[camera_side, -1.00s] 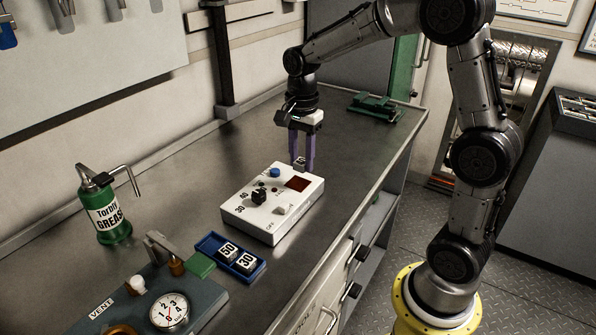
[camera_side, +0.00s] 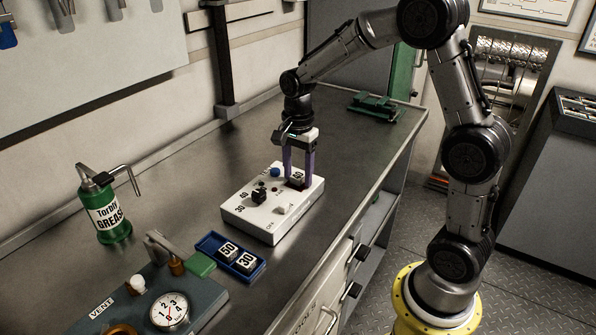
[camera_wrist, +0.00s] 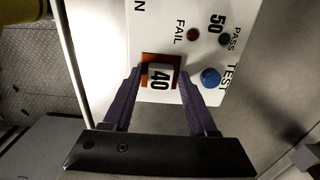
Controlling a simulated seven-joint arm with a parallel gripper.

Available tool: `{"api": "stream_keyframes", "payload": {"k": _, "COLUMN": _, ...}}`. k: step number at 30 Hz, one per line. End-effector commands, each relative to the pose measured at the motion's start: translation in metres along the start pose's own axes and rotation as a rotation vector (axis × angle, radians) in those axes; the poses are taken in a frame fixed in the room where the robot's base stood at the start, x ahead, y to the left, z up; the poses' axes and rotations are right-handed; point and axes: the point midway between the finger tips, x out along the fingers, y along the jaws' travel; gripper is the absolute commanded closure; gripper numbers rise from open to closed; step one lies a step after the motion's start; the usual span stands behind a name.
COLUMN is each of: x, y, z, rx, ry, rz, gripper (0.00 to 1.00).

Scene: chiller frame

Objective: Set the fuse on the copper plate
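The fuse, a small pale block marked 40 (camera_side: 297,176), sits over the red-brown copper plate on the white tester box. In the wrist view the fuse (camera_wrist: 160,77) is inside the outline of the copper plate (camera_wrist: 161,56), whose edges show around it. My gripper (camera_side: 298,180) is low over the plate, with one purple finger on each side of the fuse. In the wrist view the fingertips (camera_wrist: 159,70) look spread wider than the fuse, with a gap on each side. The fuse's underside is hidden.
The tester box (camera_side: 255,218) has a blue button (camera_side: 275,172), a black knob (camera_side: 259,196) and a pale switch. A blue tray (camera_side: 213,242) holds blocks marked 50 and 30. A green grease can (camera_side: 110,215) and a gauge panel (camera_side: 200,305) stand at left.

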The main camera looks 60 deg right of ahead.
Motion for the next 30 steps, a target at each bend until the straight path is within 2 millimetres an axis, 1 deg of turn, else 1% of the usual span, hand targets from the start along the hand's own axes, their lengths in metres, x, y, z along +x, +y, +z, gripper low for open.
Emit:
{"api": "stream_keyframes", "payload": {"k": 10, "x": -0.002, "y": 0.000, "z": 0.000, "rx": 0.000, "ry": 0.000, "rz": -0.001, "gripper": 0.34}}
{"api": "stream_keyframes", "payload": {"k": 14, "x": -0.012, "y": -0.001, "z": 0.000, "rx": 0.000, "ry": 0.001, "rz": -0.004, "gripper": 0.34}}
{"api": "stream_keyframes", "payload": {"k": 17, "x": -0.029, "y": -0.001, "z": 0.000, "rx": 0.000, "ry": 0.001, "rz": -0.005, "gripper": 0.34}}
{"api": "stream_keyframes", "payload": {"k": 24, "x": -0.079, "y": -0.001, "z": 0.000, "rx": 0.000, "ry": 0.001, "rz": -0.006, "gripper": 0.34}}
{"api": "stream_keyframes", "payload": {"k": 30, "x": -0.110, "y": -0.001, "z": 0.000, "rx": 0.000, "ry": 0.001, "rz": -0.003, "gripper": 0.34}}
